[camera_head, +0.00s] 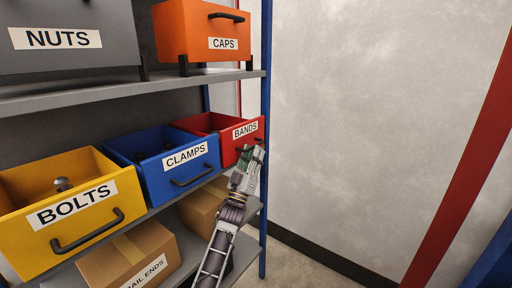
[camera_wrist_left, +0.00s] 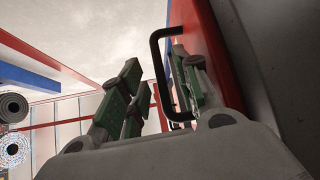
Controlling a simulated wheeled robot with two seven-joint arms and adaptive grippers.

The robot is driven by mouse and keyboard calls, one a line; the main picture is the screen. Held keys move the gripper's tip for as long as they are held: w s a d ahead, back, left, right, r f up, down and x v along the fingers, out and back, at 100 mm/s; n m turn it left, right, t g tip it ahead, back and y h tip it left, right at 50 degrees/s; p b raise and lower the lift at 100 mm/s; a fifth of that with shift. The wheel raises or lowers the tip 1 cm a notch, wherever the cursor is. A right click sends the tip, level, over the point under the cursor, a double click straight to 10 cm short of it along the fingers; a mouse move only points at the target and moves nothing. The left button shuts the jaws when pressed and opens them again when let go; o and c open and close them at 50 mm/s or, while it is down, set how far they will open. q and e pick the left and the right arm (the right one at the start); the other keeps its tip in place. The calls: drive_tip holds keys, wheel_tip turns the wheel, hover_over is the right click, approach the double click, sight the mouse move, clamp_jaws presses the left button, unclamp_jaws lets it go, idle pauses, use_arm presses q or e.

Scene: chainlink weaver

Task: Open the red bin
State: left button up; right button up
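The red bin (camera_head: 224,133), labelled BANDS, is at the right end of the middle shelf, and part of its inside shows over the rim. Its red front (camera_wrist_left: 207,45) rises on the right of the left wrist view. My left gripper (camera_head: 250,157) is at this front. In the wrist view, its fingers (camera_wrist_left: 155,68) are apart, with the black handle (camera_wrist_left: 157,60) between them. One finger appears to be between the handle bar and the bin front, the other outside the bar. I cannot tell if either touches the handle. My right gripper is not in view.
The blue CLAMPS bin (camera_head: 166,163) and yellow BOLTS bin (camera_head: 70,208) stand left of the red bin. Cardboard boxes (camera_head: 130,255) sit below. A blue shelf post (camera_head: 265,110) is close by the red bin. Space toward the wall (camera_head: 370,120) is clear.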

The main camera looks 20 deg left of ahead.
use_arm(q)
drive_tip(key=shift+x, duration=1.8)
clamp_jaws()
